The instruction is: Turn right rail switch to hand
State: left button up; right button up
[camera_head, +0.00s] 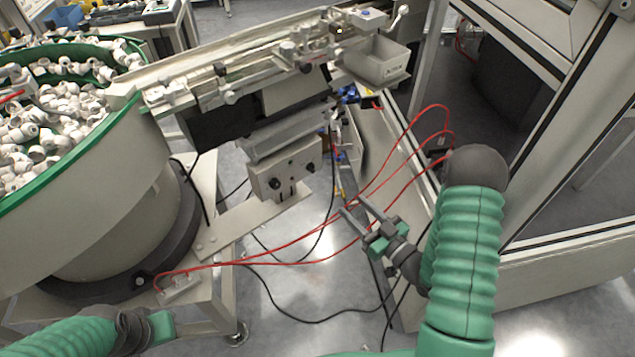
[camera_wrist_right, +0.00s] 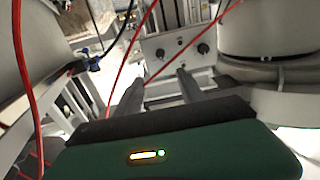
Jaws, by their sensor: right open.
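A grey control box (camera_head: 284,170) hangs below the rail, with two dark round knobs on its front, a left knob (camera_head: 275,183) and a right knob (camera_head: 308,168). Its two knobs also show in the right wrist view, one knob (camera_wrist_right: 160,53) beyond the fingers and another knob (camera_wrist_right: 203,48) to its right. My right gripper (camera_head: 353,205) is open and empty, to the right of and below the box, apart from it. Its open fingers (camera_wrist_right: 158,78) point towards the box in the wrist view. My left gripper (camera_head: 160,326) shows only in part at the bottom left; its fingers cannot be made out.
A large feeder bowl (camera_head: 90,205) with white caps stands at the left. The rail (camera_head: 235,70) runs above the box and ends near a grey bin (camera_head: 377,62). Red hoses (camera_head: 385,165) loop near my right gripper. A framed enclosure (camera_head: 560,235) stands at the right.

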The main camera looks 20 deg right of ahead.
aim_at(314, 169)
jog(key=b+x, duration=0.1)
jog(key=x, duration=1.5)
jog(key=shift+w+r, duration=0.1)
grip_shut()
